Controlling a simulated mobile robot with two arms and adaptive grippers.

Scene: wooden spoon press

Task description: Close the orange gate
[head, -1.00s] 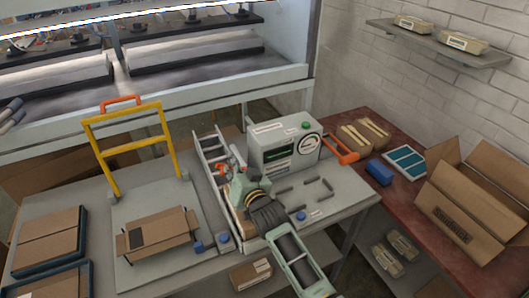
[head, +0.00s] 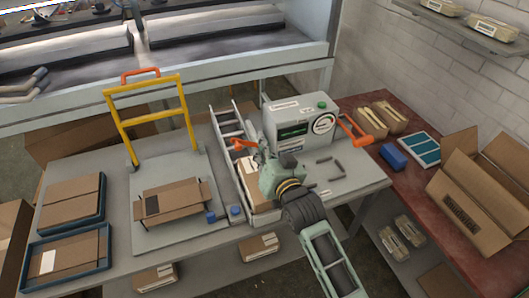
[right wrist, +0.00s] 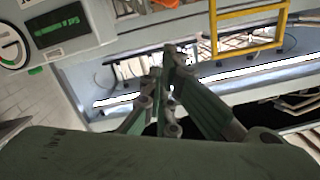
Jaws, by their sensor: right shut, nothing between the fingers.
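The orange gate (head: 152,121) is a yellow-orange frame with an orange handle (head: 140,76) on top. It stands upright at the back of a grey plate, left of centre in the head view. Its yellow bars (right wrist: 248,18) also show at the top of the right wrist view. My right gripper (head: 252,149) is over the ladder-like rack, well to the right of the gate and not touching it. Its fingers (right wrist: 167,72) are shut and empty in the right wrist view. My left gripper is in neither view.
An open carton (head: 174,200) lies on the grey plate in front of the gate. The ladder-like rack (head: 226,122) and a grey machine (head: 290,120) with an orange handle (head: 355,130) stand to the right. Blue trays (head: 105,240) with cartons are at left.

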